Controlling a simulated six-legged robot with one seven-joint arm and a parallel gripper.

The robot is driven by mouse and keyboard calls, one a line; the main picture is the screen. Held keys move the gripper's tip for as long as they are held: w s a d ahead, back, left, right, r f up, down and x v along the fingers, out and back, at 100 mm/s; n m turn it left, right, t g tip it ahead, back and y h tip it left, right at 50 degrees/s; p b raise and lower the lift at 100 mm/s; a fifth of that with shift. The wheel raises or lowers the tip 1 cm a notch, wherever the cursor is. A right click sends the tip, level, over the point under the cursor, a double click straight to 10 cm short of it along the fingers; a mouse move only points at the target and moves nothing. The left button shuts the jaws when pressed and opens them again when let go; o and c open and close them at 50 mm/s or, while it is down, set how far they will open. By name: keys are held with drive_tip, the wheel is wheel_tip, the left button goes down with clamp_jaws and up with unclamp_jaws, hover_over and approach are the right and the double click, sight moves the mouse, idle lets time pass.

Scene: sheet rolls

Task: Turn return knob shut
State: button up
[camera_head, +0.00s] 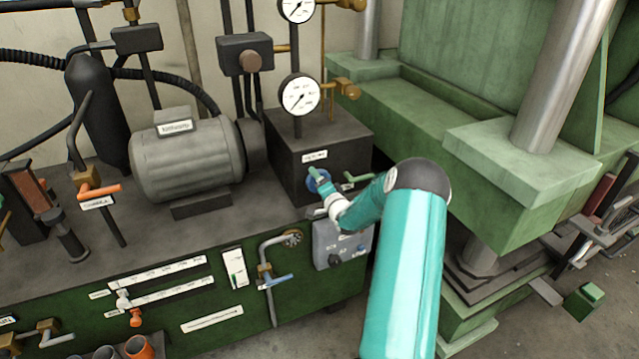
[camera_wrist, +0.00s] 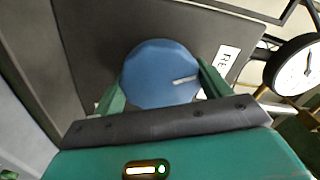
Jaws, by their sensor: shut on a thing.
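The return knob (camera_wrist: 160,75) is a round blue knob with a pale line mark on its face. It sits on the front of a dark block (camera_head: 290,145), under a small white label (camera_head: 315,156). In the head view the knob (camera_head: 314,182) is partly covered by my gripper (camera_head: 319,181). In the wrist view my gripper's green fingers (camera_wrist: 160,90) stand on either side of the knob, shut on it. The pale mark points toward the right finger. A white label with partly readable letters (camera_wrist: 228,62) lies beside the knob.
A round gauge (camera_head: 299,95) stands above the block. A green-handled valve (camera_head: 357,179) is close to the right of the knob. A grey control box (camera_head: 340,243) sits below. A grey motor (camera_head: 187,158) is at left and a green press (camera_head: 540,200) at right.

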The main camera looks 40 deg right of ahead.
drive_tip(key=m, duration=0.6)
idle(0.5)
drive_tip(key=o, duration=1)
drive_tip(key=shift+s, duration=0.1)
drive_tip(key=v, duration=1.3)
drive_tip(key=shift+s+a, duration=0.15)
drive_tip(key=shift+s, duration=0.15)
